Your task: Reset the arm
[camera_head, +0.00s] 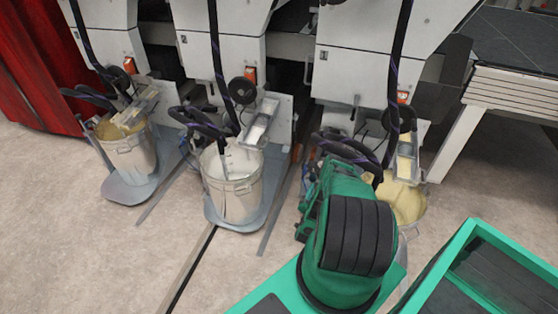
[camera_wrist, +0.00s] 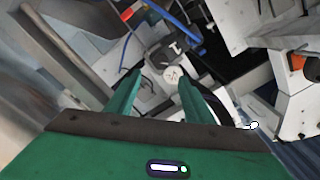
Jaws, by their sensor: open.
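My green and black arm (camera_head: 350,235) stands folded at the lower right of the head view, in front of the right-hand coating unit. My gripper (camera_wrist: 157,80) shows in the wrist view, with its two green fingers apart and nothing held between them. Beyond the fingers are white machine parts, a round pale knob or cap (camera_wrist: 172,76) and a blue hose (camera_wrist: 172,22). In the head view the gripper itself is hidden behind the arm.
Three metal buckets stand at the machine: left (camera_head: 132,153), middle (camera_head: 232,195) and right (camera_head: 408,212), the last partly behind my arm. Black hoses hang above them. A green-rimmed container (camera_head: 440,262) is at lower right. The left floor is clear.

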